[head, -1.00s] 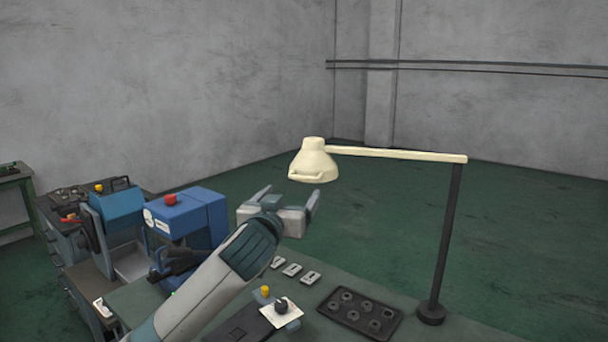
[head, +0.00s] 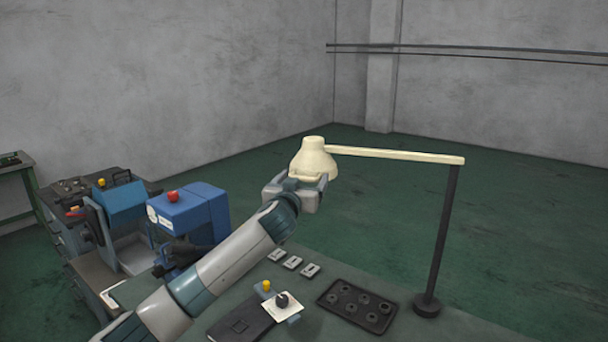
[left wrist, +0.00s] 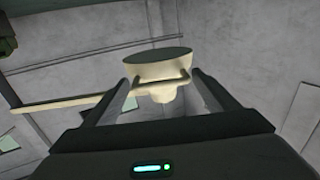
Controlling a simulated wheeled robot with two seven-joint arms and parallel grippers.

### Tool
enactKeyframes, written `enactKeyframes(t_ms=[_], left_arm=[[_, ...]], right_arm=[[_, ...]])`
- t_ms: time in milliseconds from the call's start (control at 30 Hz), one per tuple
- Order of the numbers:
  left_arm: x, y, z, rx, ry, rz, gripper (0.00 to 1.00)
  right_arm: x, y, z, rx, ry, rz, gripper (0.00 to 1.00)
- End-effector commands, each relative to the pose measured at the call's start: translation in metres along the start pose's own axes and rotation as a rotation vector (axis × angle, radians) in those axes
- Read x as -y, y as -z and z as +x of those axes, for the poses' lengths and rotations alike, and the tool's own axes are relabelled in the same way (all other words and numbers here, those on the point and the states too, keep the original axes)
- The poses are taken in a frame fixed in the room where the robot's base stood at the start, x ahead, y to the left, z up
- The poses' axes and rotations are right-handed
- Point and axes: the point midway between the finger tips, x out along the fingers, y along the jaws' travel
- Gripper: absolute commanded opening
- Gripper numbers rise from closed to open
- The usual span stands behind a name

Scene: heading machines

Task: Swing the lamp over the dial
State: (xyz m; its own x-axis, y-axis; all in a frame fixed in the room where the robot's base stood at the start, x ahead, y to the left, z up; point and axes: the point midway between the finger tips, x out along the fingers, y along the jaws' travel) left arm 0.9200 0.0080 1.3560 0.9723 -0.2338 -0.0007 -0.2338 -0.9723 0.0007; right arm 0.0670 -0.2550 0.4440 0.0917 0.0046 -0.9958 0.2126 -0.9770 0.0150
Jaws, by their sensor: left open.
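The cream lamp shade (head: 313,158) hangs at the left end of its arm (head: 400,154), which is carried by a dark post (head: 440,235). The dial (head: 282,300), a black knob on a white plate, is on the bench below and left of the shade. My left gripper (head: 300,182) is at the shade's lower front and partly covers it. In the left wrist view, the fingers are open on either side of the shade's handle bar (left wrist: 160,82), with the shade (left wrist: 158,62) just beyond. I cannot tell if they touch it. My right gripper is not in view.
A black tray (head: 330,297) with several rings lies right of the dial. Several small white switches (head: 293,262) sit behind it. A blue machine (head: 190,212) with a red button stands to the left. The space behind the lamp is open floor.

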Motion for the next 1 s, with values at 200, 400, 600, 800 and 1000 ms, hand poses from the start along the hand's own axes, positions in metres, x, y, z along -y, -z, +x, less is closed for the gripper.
enactKeyframes(t_ms=[200, 400, 600, 800, 1000], left_arm=[[0.0001, 0.0006, 0.0073, -0.001, 0.000, 0.001, 0.80], [0.0001, 0.0001, 0.0077, -0.001, 0.000, 0.001, 0.80], [0.0000, 0.0001, 0.0076, 0.000, 0.000, 0.001, 0.54], [-0.0002, -0.0002, 0.0075, 0.000, 0.001, 0.001, 0.32], [-0.0005, -0.0022, 0.0069, 0.000, 0.018, -0.001, 0.31]], right_arm=[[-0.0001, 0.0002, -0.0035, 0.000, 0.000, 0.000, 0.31], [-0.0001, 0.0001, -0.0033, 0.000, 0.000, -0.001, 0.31], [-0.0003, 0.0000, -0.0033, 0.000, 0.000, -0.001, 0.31], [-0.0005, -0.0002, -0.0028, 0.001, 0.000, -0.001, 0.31], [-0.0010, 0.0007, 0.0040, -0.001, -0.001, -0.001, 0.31]])
